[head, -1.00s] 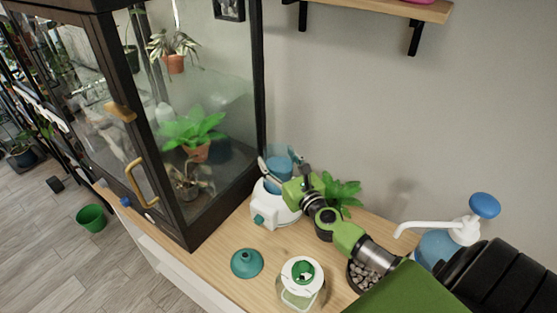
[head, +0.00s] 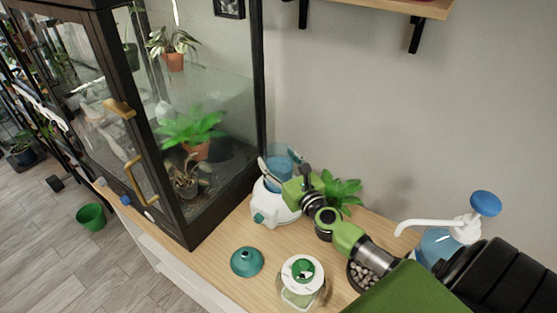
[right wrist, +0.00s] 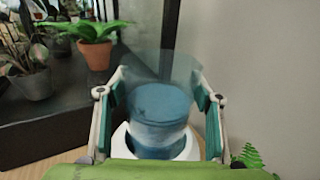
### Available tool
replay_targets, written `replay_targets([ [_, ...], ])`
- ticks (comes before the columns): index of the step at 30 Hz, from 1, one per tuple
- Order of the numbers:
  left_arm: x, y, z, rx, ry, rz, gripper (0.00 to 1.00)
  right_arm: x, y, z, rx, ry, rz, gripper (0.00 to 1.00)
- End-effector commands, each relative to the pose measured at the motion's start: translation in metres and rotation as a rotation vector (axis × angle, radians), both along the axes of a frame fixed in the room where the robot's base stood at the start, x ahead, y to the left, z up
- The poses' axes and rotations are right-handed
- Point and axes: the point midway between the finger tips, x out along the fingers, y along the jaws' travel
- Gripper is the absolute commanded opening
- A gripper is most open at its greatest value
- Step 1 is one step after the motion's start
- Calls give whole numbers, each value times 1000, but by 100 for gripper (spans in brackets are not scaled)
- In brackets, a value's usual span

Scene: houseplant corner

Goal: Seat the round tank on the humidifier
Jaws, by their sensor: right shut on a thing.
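The round tank (head: 279,167) is a clear cylinder with blue water in it. It stands upright over the white humidifier base (head: 274,208), which has a teal knob on its front. In the right wrist view, the tank (right wrist: 158,110) is between the two teal finger pads of my right gripper (head: 277,170), which is shut on it. The tank's lower end is inside the white ring of the base (right wrist: 188,147). I cannot tell whether it rests fully on the base. My left gripper is not in view.
A teal funnel-shaped piece (head: 247,262) and a white jar with a green-centred lid (head: 301,271) are at the table's front. A glass cabinet (head: 215,110) stands left of the base. A pump bottle (head: 437,245), a pebble pot (head: 362,275) and a plant (head: 343,192) are to the right.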

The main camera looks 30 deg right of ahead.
Motion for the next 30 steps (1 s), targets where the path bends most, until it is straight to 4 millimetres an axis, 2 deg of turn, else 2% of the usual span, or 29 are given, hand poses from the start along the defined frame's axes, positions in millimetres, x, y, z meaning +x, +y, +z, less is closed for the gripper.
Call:
replay_targets([
  [8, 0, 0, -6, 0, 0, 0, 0, 1, 0, -3, -2, -5, -1, 4],
  [9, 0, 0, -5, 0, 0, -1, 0, 1, 0, -3, -2, -5, -1, 65],
  [20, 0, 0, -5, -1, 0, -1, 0, -2, 1, -7, 0, 3, 1, 67],
  [30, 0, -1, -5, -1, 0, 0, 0, -28, 3, -7, 0, 3, 1, 67],
])
